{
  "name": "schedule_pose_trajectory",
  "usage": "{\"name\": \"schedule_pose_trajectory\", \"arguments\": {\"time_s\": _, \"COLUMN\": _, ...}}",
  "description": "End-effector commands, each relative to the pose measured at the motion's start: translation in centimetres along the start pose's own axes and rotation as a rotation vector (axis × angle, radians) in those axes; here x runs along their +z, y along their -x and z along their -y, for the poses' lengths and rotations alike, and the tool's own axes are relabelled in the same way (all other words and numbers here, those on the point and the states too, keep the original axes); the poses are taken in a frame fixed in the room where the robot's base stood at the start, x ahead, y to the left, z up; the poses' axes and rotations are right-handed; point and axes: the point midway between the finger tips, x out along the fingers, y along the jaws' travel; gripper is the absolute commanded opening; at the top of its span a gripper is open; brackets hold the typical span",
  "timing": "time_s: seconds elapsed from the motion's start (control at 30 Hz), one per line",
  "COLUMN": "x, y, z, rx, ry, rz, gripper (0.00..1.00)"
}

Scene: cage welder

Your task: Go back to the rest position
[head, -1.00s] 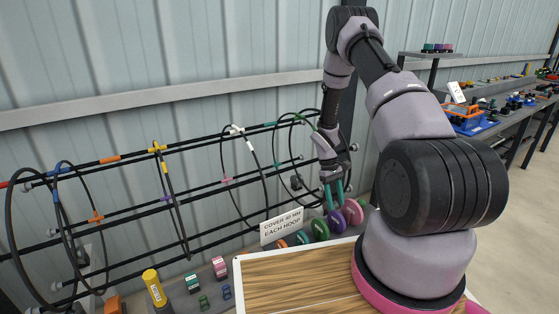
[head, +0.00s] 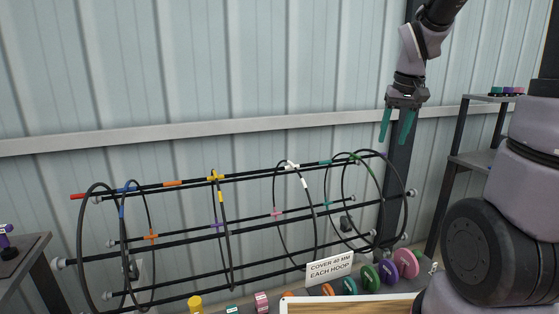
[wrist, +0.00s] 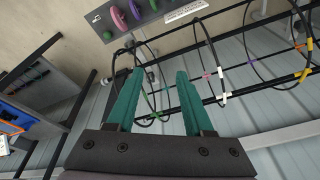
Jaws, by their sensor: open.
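My gripper (head: 398,124) is raised in front of the wall at the upper right of the head view, above the right end of the wire cage. Its two teal fingers point down, stand apart and hold nothing. In the wrist view the gripper (wrist: 158,82) shows the same gap, with cage hoops and rods beyond it. The cage (head: 222,235) has black rods and hoops with coloured bands and lies along the wall. No marker for the rest position shows.
A sign (head: 330,269) and several coloured discs, among them a pink one (head: 406,263), stand below the cage's right end. A wooden board (head: 350,306) lies in front. A shelf rack (head: 470,165) stands at right. The wall above the cage's left part is clear.

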Motion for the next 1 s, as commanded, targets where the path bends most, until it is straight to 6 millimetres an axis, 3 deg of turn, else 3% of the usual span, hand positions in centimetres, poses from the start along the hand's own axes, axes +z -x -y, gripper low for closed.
{"name": "schedule_pose_trajectory", "arguments": {"time_s": 0.03, "x": 1.1, "y": 2.2, "z": 0.4, "rx": -0.019, "ry": -0.023, "rz": -0.043, "gripper": 0.52}}
{"name": "schedule_pose_trajectory", "arguments": {"time_s": 0.2, "x": 5.2, "y": 7.4, "z": 1.6, "rx": -0.090, "ry": -0.101, "rz": -0.153, "gripper": 0.52}}
{"name": "schedule_pose_trajectory", "arguments": {"time_s": 0.4, "x": 10.0, "y": 11.4, "z": 2.6, "rx": -0.179, "ry": -0.177, "rz": -0.262, "gripper": 0.52}}
{"name": "schedule_pose_trajectory", "arguments": {"time_s": 0.63, "x": 12.9, "y": 13.0, "z": 3.0, "rx": -0.236, "ry": -0.220, "rz": -0.318, "gripper": 0.52}}
{"name": "schedule_pose_trajectory", "arguments": {"time_s": 1.0, "x": 13.1, "y": 13.1, "z": 3.1, "rx": -0.241, "ry": -0.224, "rz": -0.322, "gripper": 0.52}}
